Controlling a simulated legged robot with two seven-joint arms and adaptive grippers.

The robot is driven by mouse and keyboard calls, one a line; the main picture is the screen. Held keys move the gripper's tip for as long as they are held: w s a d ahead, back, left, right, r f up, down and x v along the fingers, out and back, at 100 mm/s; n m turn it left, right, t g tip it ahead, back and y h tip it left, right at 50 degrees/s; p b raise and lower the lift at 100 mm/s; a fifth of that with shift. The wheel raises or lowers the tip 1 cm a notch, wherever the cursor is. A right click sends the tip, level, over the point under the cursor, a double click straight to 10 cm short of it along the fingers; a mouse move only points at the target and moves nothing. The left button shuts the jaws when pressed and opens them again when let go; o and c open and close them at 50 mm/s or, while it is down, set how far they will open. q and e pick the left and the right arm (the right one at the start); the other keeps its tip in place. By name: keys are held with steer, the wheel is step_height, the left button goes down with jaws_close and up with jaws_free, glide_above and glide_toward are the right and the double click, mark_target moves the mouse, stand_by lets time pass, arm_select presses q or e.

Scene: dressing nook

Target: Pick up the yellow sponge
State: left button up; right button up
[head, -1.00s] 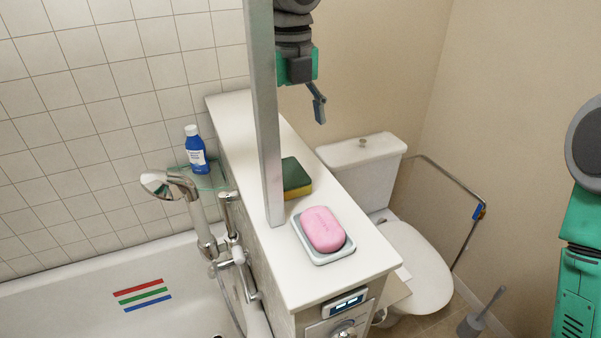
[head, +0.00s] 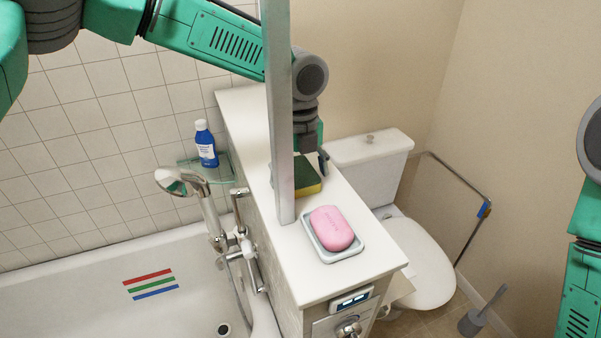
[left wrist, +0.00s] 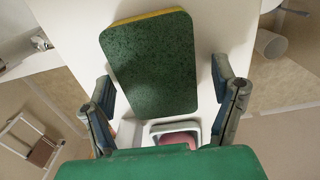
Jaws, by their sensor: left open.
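The yellow sponge (head: 308,179) has a dark green scouring top and lies on the white ledge. A vertical metal post hides its left part in the head view. In the left wrist view the sponge (left wrist: 152,62) shows its green face with a thin yellow edge. My left gripper (head: 312,166) is at the far side of the sponge, partly behind the post. In the left wrist view its two fingers (left wrist: 162,92) are open, one on each side of the sponge's near end, with gaps to it. Only part of my right arm shows at the right edge; its gripper is out of view.
A pink soap (head: 331,228) sits in a white dish (head: 345,256) on the ledge (head: 301,275), close to the sponge. The metal post (head: 279,110) stands beside the sponge. A blue bottle (head: 206,148), shower head (head: 174,183) and toilet (head: 422,262) flank the ledge.

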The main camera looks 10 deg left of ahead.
mark_target(297, 172)
arm_select(q)
steer(key=shift+a, duration=0.4)
steer(key=c, duration=0.8)
steer(key=shift+d+r, duration=0.1)
steer(key=shift+d, duration=0.6)
steer(key=shift+c, duration=0.2)
steer(key=shift+d+r, duration=0.1)
steer(key=shift+r, duration=0.15)
steer(key=r, duration=0.2)
steer(key=a+r+b, duration=0.1)
steer(key=r, duration=0.5)
steer(key=shift+a+r+b, duration=0.15)
steer(key=shift+r+b, duration=0.1)
steer(key=shift+b, duration=0.05)
steer(key=shift+r, duration=0.35)
steer(key=shift+d+r, duration=0.15)
steer(key=shift+d, duration=0.4)
steer(key=c, duration=0.3)
steer(key=shift+a, duration=0.2)
arm_select(e)
steer(key=shift+f, duration=0.85)
